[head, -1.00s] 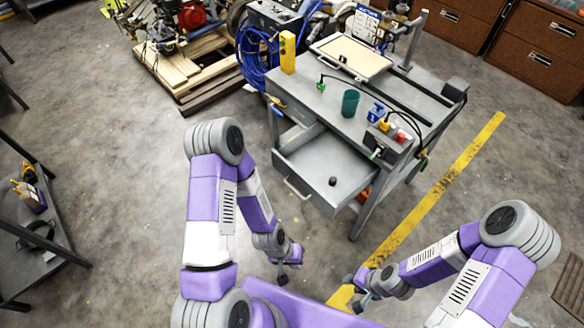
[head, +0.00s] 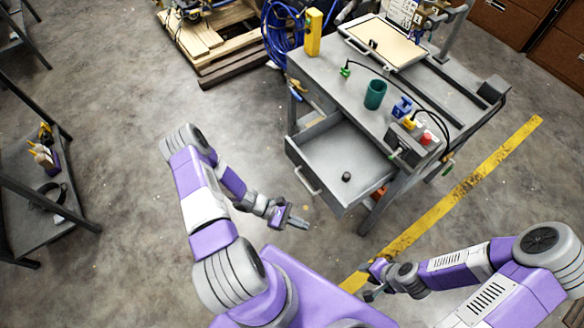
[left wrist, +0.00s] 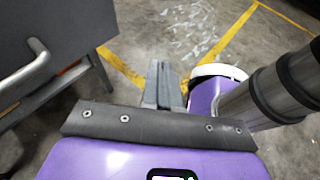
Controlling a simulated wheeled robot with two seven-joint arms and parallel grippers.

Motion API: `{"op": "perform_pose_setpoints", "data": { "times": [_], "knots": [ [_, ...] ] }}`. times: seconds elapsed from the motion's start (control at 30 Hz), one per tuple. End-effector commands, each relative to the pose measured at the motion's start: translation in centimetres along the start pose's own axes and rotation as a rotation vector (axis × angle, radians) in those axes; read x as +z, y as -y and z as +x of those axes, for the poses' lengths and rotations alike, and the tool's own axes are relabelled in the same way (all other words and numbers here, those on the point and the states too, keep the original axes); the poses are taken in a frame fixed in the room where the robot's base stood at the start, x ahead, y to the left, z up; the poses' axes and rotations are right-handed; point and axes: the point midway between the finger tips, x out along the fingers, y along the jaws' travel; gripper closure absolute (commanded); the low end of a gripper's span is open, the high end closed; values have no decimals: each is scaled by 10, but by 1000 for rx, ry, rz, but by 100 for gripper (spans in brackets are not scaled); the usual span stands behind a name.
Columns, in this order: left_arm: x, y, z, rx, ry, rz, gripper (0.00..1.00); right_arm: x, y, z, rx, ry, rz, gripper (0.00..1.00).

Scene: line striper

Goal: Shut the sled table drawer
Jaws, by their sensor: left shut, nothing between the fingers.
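The sled table drawer (head: 338,160) stands pulled out from the grey table (head: 345,72), with a small dark round object (head: 346,177) lying inside. Its bar handle (head: 307,182) is on the front face. The drawer front and handle also show at the upper left of the left wrist view (left wrist: 26,68). My left gripper (head: 302,222) is shut and empty, below and in front of the handle in the head view, apart from it. Its closed fingers also show in the left wrist view (left wrist: 163,85). My right gripper (head: 366,291) is low near the yellow line; its fingers are too small to read.
On the tabletop are a green cup (head: 375,94), a blue item (head: 402,107), a yellow block (head: 314,32) and a control box with a red button (head: 426,138). A side shelf (head: 45,195) stands at left. Floor before the drawer is clear.

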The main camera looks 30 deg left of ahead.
Motion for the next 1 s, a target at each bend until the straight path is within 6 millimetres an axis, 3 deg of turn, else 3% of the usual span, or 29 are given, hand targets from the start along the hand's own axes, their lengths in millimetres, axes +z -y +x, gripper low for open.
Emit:
{"op": "perform_pose_setpoints", "data": {
  "times": [0.1,0.2,0.3,0.4,0.57,1.0],
  "knots": [
    [-28,-48,-50,360,161,-160,100,0,-3,7,0,0,0,63],
    [-48,-73,-98,609,256,-218,100,0,-4,10,0,0,0,63],
    [-63,-85,-138,788,311,-235,100,0,-4,12,0,0,0,63],
    [-70,-89,-161,886,340,-237,100,0,-4,12,0,0,0,63],
    [-70,-100,-163,920,352,-236,100,-1,-5,12,0,0,0,63],
    [-52,-170,-111,913,351,-236,100,-1,-6,17,0,0,0,63]
  ]
}}
